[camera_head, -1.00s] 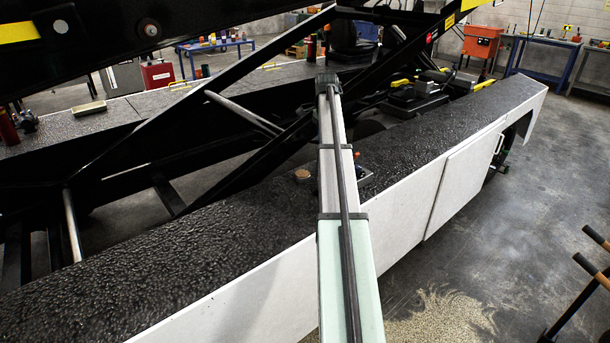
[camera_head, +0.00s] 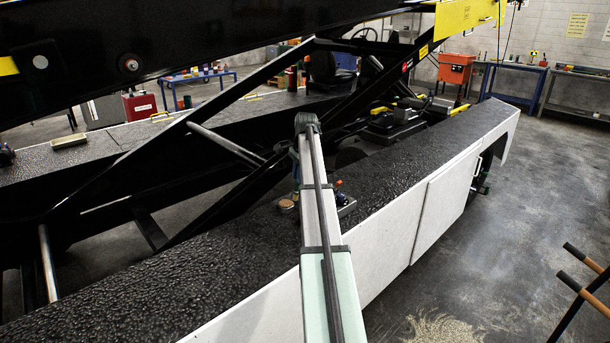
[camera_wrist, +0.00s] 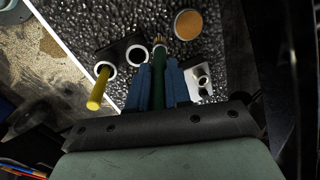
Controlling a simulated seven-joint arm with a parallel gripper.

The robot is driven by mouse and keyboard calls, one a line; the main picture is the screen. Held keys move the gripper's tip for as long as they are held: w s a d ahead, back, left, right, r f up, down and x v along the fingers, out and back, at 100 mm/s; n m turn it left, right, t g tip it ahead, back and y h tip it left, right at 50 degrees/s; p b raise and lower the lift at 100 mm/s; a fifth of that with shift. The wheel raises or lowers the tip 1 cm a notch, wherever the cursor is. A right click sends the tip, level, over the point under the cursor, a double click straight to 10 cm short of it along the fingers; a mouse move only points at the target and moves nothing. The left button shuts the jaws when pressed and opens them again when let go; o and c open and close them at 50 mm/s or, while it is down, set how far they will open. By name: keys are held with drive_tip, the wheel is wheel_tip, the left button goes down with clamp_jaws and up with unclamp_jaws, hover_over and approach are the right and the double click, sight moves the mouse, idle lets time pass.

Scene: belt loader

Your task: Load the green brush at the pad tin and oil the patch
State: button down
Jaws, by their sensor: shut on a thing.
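In the wrist view my gripper (camera_wrist: 158,82) has blue fingers shut on the green brush (camera_wrist: 158,64). The brush's pale, coppery end points away from me, over the dark textured deck. The pad tin (camera_wrist: 188,24), round with an orange-brown face, lies just right of and beyond that end; the two look apart in the picture. In the head view the tin (camera_head: 287,206) sits on the deck left of my arm, which largely hides my gripper. I cannot pick out the patch in either view.
A yellow-handled tool (camera_wrist: 98,92) stands in a ringed holder (camera_wrist: 121,52) with an empty ring, left of the brush. A pale plate with holes (camera_wrist: 202,82) is at right. The deck (camera_head: 430,150) runs clear toward the far right. Black lift beams (camera_head: 240,135) rise behind.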

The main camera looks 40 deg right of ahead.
drive_tip(key=w+d+t, duration=0.1)
drive_tip(key=w+t, duration=0.1)
drive_tip(key=w, duration=0.4)
drive_tip(key=shift+d+r, duration=0.15)
drive_tip(key=shift+r, duration=0.2)
drive_tip(key=shift+f, duration=3.4)
drive_tip(key=shift+r, duration=0.2)
wheel_tip(320, 180, up, 7)
drive_tip(key=shift+f, duration=0.15)
idle(0.8)
